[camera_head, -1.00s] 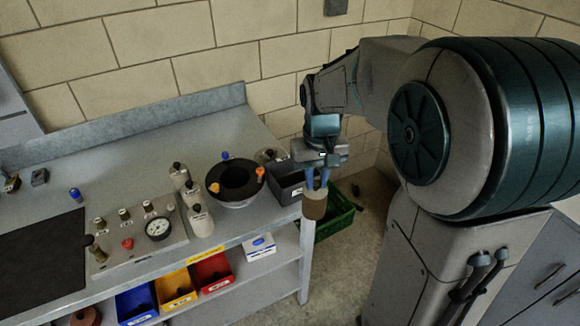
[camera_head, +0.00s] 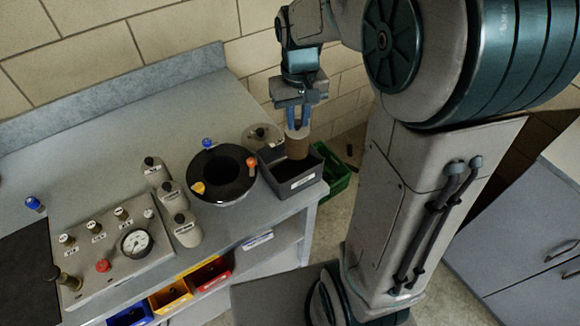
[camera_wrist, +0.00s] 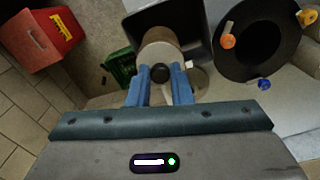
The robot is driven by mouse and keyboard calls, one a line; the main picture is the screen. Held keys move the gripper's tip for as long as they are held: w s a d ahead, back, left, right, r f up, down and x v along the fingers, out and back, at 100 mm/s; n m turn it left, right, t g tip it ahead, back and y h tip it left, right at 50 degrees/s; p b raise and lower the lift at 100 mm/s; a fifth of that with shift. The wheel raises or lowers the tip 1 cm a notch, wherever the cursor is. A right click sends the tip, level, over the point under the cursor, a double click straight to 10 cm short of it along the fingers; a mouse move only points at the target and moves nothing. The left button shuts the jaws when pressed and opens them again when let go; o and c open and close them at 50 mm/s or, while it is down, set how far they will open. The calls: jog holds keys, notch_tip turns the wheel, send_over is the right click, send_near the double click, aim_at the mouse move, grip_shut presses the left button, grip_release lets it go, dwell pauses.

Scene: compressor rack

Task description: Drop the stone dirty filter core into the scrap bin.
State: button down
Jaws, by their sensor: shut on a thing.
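The dirty filter core (camera_head: 298,146) is a short brown cylinder with a paler upper end. In the wrist view it (camera_wrist: 160,48) hangs below the fingers, with a dark knob on its near end. My gripper (camera_head: 298,122) has its blue fingers shut on the core's top; the fingers also show in the wrist view (camera_wrist: 160,88). A dark grey open bin (camera_head: 292,188) with a white label stands at the counter's right end; its label is too small to read. The core overlaps the bin's opening in both views; its exact height above it is unclear.
A black round housing (camera_head: 222,178) with coloured knobs stands left of the bin. A green crate (camera_head: 338,176) is on the floor behind. A red box (camera_wrist: 42,40) shows in the wrist view.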

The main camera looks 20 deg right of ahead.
notch_tip(320, 180, down, 4)
jog(key=b, duration=0.2)
jog(key=shift+f+b, duration=0.1)
jog(key=shift+b, duration=0.2)
jog(key=c, duration=1.2)
grip_release()
jog(key=shift+c, duration=0.2)
notch_tip(320, 180, up, 14)
jog(key=shift+f, duration=0.1)
